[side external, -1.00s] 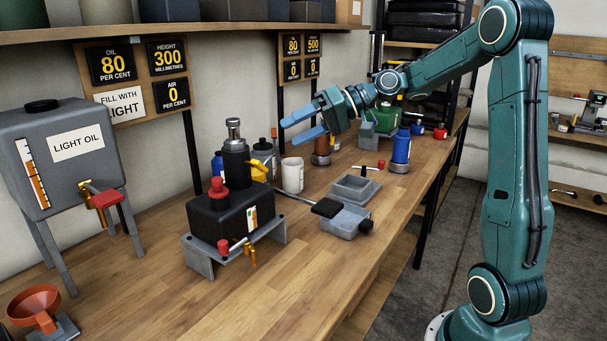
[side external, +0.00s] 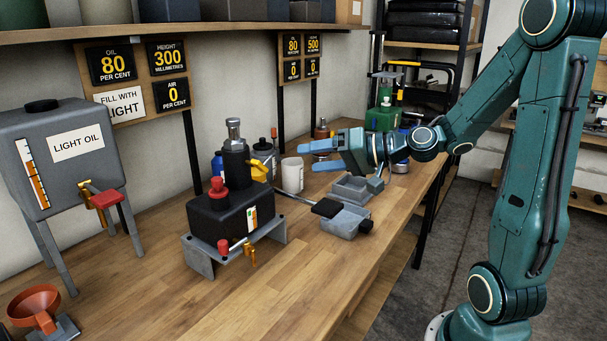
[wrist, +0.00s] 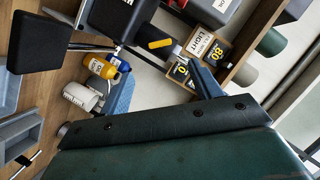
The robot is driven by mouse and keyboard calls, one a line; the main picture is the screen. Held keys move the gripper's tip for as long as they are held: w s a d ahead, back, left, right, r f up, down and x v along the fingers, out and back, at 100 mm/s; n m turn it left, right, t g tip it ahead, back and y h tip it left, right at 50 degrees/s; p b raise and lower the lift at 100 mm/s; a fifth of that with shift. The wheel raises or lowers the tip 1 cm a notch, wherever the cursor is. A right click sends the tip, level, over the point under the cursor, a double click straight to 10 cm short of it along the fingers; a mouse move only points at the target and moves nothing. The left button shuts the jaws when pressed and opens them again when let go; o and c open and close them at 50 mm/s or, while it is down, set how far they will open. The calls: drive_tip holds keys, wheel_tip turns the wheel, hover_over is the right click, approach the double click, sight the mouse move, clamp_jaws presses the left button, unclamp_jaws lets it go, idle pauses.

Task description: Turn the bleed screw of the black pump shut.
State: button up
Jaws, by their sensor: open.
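The black pump (side external: 225,214) stands on a grey bracket (side external: 203,258) on the workbench. It has a black upright cylinder, a red knob (side external: 218,187) on top and a yellow part (side external: 258,170) at its side. A red-knobbed fitting (side external: 224,246) and brass fittings (side external: 250,252) sit low on its front. I cannot tell for sure which of these is the bleed screw. My gripper (side external: 315,155) is open and empty, above the bench behind and right of the pump, well apart from it. Its blue fingers also show in the wrist view (wrist: 163,78).
A pump lever with a black pad (side external: 326,207) reaches toward grey trays (side external: 353,188). A white cup (side external: 292,174) and bottles stand behind. The grey oil tank (side external: 60,155) and an orange funnel (side external: 35,302) are at left. The front bench is clear.

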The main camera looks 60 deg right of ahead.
sight(264, 166)
drive_tip(key=shift+w, duration=0.2)
drive_tip(key=shift+x, duration=6.75)
drive_tip(key=shift+f, duration=0.1)
drive_tip(key=shift+c, duration=0.2)
drive_tip(key=c, duration=0.9)
